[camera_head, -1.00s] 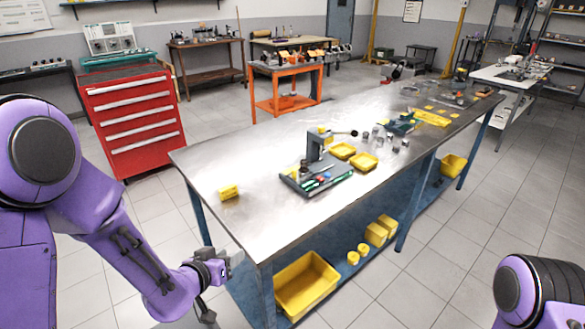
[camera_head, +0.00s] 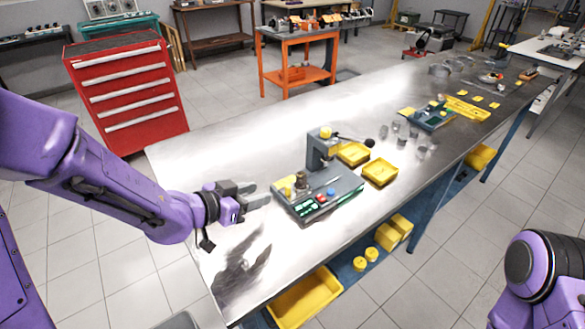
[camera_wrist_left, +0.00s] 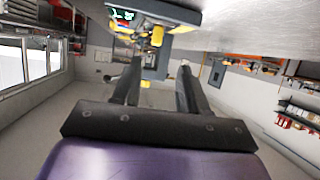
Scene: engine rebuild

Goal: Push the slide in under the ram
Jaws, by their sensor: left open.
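The press (camera_head: 318,152) stands on the metal bench, with a grey column, a yellow top and a dark lever with a black knob. Its dark base (camera_head: 335,201) carries green panels and red and blue buttons. On the base's left part sits a small brownish metal part (camera_head: 302,183) with a yellow piece (camera_head: 286,184) beside it; I cannot make out the slide's edges. My left gripper (camera_head: 261,194) is open and empty, just left of the base, pointing at it. In the left wrist view the open fingers (camera_wrist_left: 160,72) point toward the press base (camera_wrist_left: 160,12), apart from it.
Two yellow trays (camera_head: 380,172) stand right of the press, with several grey metal parts (camera_head: 415,140) beyond. The bench top (camera_head: 220,150) is clear behind and left of the press. Yellow bins (camera_head: 305,300) sit on the lower shelf. My right arm shows at the lower right.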

